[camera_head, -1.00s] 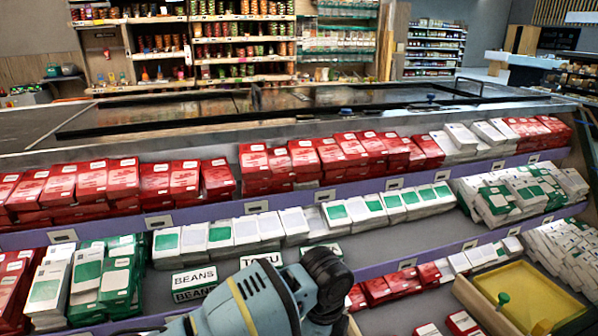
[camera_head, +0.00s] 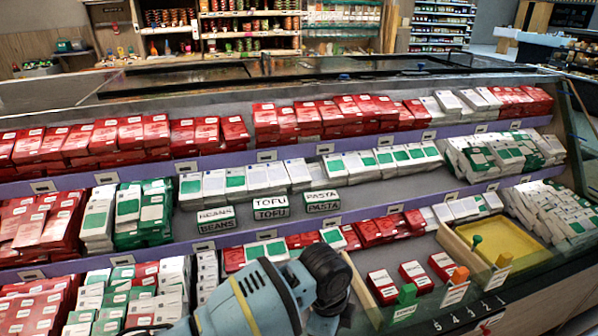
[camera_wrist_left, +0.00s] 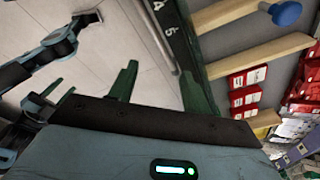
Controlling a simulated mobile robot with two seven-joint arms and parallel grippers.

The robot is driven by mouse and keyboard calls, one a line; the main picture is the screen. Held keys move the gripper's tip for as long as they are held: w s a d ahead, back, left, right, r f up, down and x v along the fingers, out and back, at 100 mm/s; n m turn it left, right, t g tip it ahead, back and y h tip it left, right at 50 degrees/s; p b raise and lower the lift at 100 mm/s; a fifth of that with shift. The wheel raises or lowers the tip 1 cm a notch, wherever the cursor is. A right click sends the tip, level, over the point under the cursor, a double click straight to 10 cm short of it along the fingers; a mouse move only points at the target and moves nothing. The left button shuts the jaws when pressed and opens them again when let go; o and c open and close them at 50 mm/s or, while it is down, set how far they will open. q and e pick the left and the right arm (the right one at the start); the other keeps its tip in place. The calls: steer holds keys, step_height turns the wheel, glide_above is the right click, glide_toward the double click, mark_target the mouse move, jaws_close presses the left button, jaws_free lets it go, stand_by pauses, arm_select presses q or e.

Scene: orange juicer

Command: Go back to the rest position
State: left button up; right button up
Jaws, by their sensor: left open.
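My left arm (camera_head: 265,295) shows at the bottom centre of the head view, over the lowest shelf. Its fingers are hard to make out there. In the left wrist view my left gripper (camera_wrist_left: 160,88) has its two green fingers apart, with nothing between them. The pale tiled floor lies behind the fingers. A pale wooden divider and a blue knob (camera_wrist_left: 285,13) are to their right, apart from them.
The stepped display holds red boxes (camera_head: 120,140), white-and-green boxes (camera_head: 385,160) and BEANS, TOFU and PASTA signs (camera_head: 270,207). A yellow tray (camera_head: 500,245) and coloured pegs (camera_head: 460,275) sit at the right front. Free floor (camera_wrist_left: 110,50) shows in the wrist view.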

arm_select(q)
steer(key=s+a+f+n+t+h+p, duration=0.2)
steer(key=s+f+n+t+h+p, duration=0.3)
steer(key=s+f+n, duration=0.6)
steer(key=s+a+n+t+y+p, duration=0.1)
steer(key=s+a+n, duration=0.4)
steer(key=s+a, duration=0.5)
steer(key=s+a+r+n+t+y+p, duration=0.1)
steer(key=s+a+n+t+y, duration=0.2)
steer(key=s+a, duration=0.7)
steer(key=a+n, duration=0.1)
steer(key=a, duration=0.4)
steer(key=shift+r+n+y, duration=0.3)
steer(key=shift+n, duration=0.1)
arm_select(e)
steer(key=w+r+t, duration=0.1)
steer(key=w+r, duration=0.4)
steer(key=r, duration=0.4)
steer(key=shift+w+d+t, duration=0.2)
steer(key=shift+d+t, duration=0.2)
